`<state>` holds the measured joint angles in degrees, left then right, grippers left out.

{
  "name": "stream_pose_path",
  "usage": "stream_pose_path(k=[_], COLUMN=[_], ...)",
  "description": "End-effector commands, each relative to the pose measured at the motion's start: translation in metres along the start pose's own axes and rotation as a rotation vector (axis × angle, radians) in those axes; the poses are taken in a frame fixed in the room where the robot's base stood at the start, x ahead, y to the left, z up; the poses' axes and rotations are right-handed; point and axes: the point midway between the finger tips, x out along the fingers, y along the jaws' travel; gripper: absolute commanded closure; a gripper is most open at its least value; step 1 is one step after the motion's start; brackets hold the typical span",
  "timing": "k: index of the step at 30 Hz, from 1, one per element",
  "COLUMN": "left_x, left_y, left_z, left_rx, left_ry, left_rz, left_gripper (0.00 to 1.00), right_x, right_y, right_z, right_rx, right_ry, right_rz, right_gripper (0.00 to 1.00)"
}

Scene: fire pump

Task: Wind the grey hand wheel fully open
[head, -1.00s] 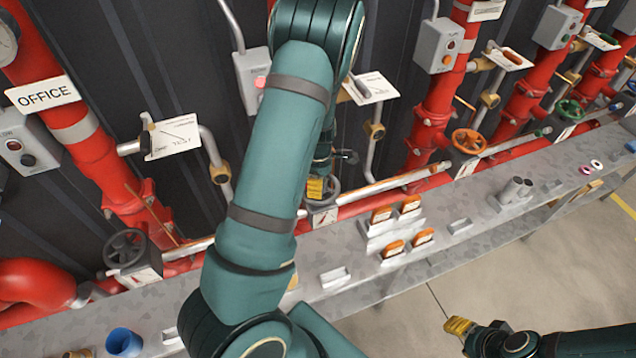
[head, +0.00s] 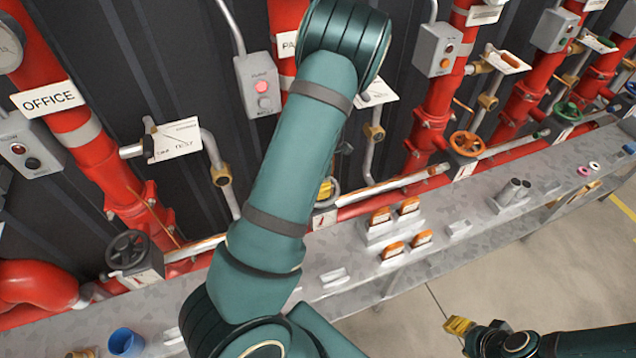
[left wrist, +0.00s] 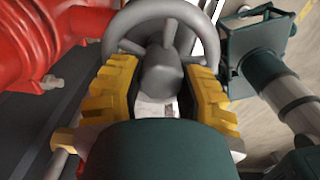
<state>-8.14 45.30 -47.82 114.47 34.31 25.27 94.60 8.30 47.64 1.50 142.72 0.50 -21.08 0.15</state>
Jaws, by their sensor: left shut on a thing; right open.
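The grey hand wheel (left wrist: 160,73) fills the upper middle of the left wrist view, with its rim, spokes and round hub showing. My left gripper (left wrist: 164,95) is shut on this wheel, its yellow ridged fingers on either side of the hub. In the head view my left gripper (head: 326,188) is mostly hidden behind my own teal arm. Only a bit of the wheel's rim (head: 333,192) shows beside it there. My right gripper (head: 458,326) is open and empty at the lower right, over the floor and apart from the shelf.
A dark hand wheel (head: 127,250) is at the left, an orange one (head: 467,143) and a green one (head: 570,111) to the right. Red pipes (head: 433,85) stand along the dark wall. The grey shelf (head: 470,205) holds orange-topped blocks and a blue cup (head: 125,342).

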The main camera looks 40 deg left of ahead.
Motion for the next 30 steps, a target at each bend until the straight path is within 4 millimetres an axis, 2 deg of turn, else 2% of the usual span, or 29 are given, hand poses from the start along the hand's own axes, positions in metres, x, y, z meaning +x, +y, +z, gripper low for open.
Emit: stream_pose_path(k=[3, 14, 24, 30], left_x=[0.0007, 0.0008, 0.001, 0.0007], left_y=[0.0001, -0.0001, -0.0022, -0.0024], left_z=[0.0002, 0.0003, 0.0011, 0.0014], left_rx=[-0.096, -0.142, -0.671, -0.81], left_ry=[0.0, 0.0, 0.001, -0.001], left_rz=[0.002, 0.002, 0.003, 0.002], left_gripper=[1.0, 1.0, 1.0, 1.0], right_x=[0.0005, 0.0005, 0.0005, 0.0005], right_y=[0.0004, 0.0003, 0.0003, 0.0003], right_z=[0.0001, 0.0, 0.0, 0.0], right_rx=[0.0, 0.0, 0.0, 0.0], right_ry=[0.0, 0.0, 0.0, 0.0], right_rz=[0.0, 0.0, 0.0, 0.0], right_gripper=[0.53, 0.53, 0.53, 0.53])
